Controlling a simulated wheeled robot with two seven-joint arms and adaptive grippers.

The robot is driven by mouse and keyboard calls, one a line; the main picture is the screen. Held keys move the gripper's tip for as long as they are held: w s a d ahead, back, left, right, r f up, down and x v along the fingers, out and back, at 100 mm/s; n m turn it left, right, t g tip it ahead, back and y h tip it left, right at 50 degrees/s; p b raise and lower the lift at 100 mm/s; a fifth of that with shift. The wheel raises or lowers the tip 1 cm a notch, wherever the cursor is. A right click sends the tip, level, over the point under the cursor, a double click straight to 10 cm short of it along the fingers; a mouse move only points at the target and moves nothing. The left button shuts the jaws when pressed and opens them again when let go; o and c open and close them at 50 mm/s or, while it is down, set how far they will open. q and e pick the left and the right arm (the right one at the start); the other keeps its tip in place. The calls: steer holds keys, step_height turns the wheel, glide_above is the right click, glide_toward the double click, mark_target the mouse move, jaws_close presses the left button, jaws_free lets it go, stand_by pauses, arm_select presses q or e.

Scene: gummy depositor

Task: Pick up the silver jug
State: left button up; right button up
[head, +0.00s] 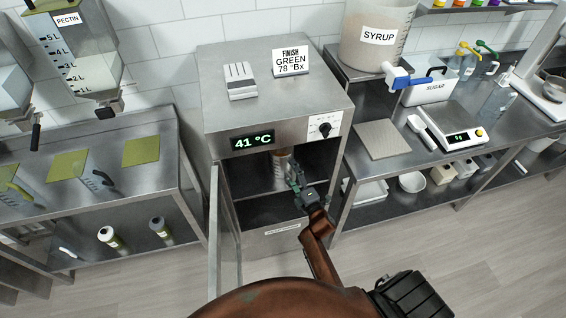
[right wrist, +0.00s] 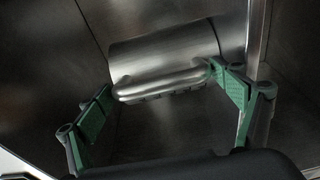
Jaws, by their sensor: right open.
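The silver jug (right wrist: 165,52) stands inside the open steel cabinet, and its handle (right wrist: 160,83) faces my right wrist camera. In the head view the jug (head: 284,168) shows only in part, behind my right gripper. My right gripper (head: 297,178) reaches in through the cabinet opening. In the right wrist view its green fingers (right wrist: 165,107) are spread wide, one on each side of the handle, with nothing held. The right finger appears close to the handle's right end; I cannot tell whether they touch. My left gripper is not in view.
The cabinet (head: 220,100) reads 41 °C, and its door (head: 226,225) stands open on the left. The cabinet's side walls are close around my right gripper. A steel table (head: 70,150) stands at left. The right counter (head: 420,150) holds a scale and sugar bin.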

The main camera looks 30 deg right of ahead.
steer(key=shift+w+d, duration=0.1)
steer(key=shift+w, duration=0.45)
steer(key=shift+c, duration=0.5)
steer(key=c, duration=1.6)
steer(key=shift+r, duration=0.2)
steer(key=shift+c, duration=0.2)
